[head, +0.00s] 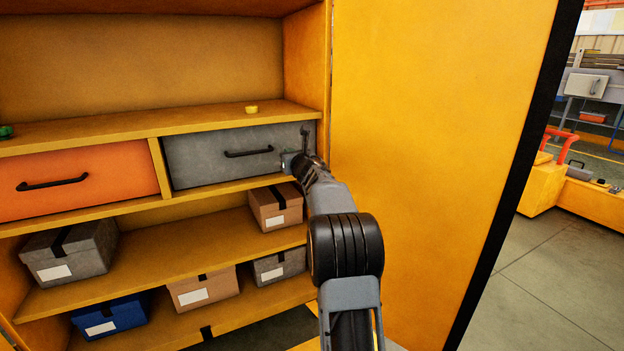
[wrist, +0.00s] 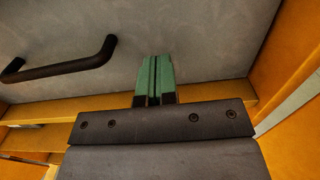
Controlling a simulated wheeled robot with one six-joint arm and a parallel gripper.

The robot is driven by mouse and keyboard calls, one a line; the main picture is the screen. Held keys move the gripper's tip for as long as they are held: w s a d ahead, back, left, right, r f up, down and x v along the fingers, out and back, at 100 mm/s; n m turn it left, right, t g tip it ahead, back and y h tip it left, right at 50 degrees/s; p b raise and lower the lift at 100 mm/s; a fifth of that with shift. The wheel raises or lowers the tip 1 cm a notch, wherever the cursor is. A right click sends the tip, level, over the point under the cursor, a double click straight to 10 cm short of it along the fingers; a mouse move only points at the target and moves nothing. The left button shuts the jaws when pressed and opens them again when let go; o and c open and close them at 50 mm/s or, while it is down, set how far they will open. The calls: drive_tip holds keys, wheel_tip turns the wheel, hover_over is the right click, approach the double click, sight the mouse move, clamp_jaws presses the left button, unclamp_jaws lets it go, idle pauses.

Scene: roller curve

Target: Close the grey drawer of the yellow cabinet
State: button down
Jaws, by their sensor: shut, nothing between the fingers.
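The grey drawer (head: 215,160) sits in the yellow cabinet (head: 130,123), right of an orange drawer. In the head view its front looks about level with the frame around it. It has a black bar handle (head: 248,152). My gripper (head: 290,161) is at the right part of the drawer front, right of the handle. In the wrist view my gripper's green fingertips (wrist: 154,75) are together with nothing between them, close against the grey front (wrist: 200,40). The handle shows left of them (wrist: 62,66). I cannot tell whether the tips touch the front.
The orange drawer (head: 80,180) is left of the grey one. Boxes stand on the lower shelves, among them a brown box (head: 275,207) below the grey drawer. The open yellow door (head: 430,150) stands close to the right of my arm. Clear floor (head: 570,270) lies beyond it.

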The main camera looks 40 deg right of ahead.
drive_tip(key=s+a, duration=0.2)
drive_tip(key=s, duration=0.9)
drive_tip(key=s+a+r+m+g+h+p, duration=0.1)
drive_tip(key=s+a+r+m+g+p, duration=0.2)
drive_tip(key=a+r+m+p, duration=0.4)
drive_tip(key=s+a+r+m+g+h+p, duration=0.15)
drive_tip(key=s+a+r+m+p, duration=0.3)
drive_tip(key=m+p, duration=0.6)
drive_tip(key=s+a+r+m+g+y+p, duration=0.3)
drive_tip(key=s+a+m+g+p, duration=0.1)
drive_tip(key=s+a+m+p, duration=0.4)
drive_tip(key=s+a+r+m+g+y+p, duration=0.3)
drive_tip(key=s+a+m+g+p, duration=0.2)
drive_tip(key=s+a+m+p, duration=0.3)
drive_tip(key=s+p, duration=0.4)
drive_tip(key=shift+r, duration=0.25)
drive_tip(key=shift+a+g, duration=0.15)
drive_tip(key=shift+g, duration=0.1)
